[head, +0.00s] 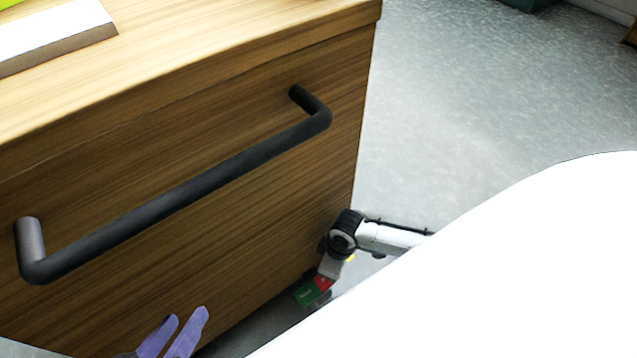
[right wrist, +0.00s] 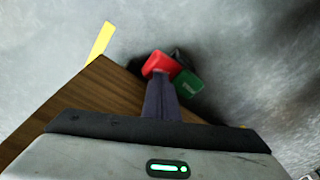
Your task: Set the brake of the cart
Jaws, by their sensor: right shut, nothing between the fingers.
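The cart (head: 230,215) is a wooden box with a black bar handle (head: 180,195) on its facing side. Low at its right corner are a red pedal (head: 323,282) and a green pedal (head: 306,293). In the right wrist view the red pedal (right wrist: 158,64) and green pedal (right wrist: 188,84) sit side by side past the wooden corner. My right gripper (right wrist: 158,80) is shut and empty, its tips overlapping the red pedal's near edge; I cannot tell whether they touch. My left gripper (head: 187,314) is open and empty, with a narrow gap, below the handle.
A light block (head: 55,38) lies on the cart top at the left. A yellow strip (right wrist: 101,42) shows by the floor in the right wrist view. Grey floor (head: 450,100) is clear right of the cart. A large white surface covers the lower right of the head view.

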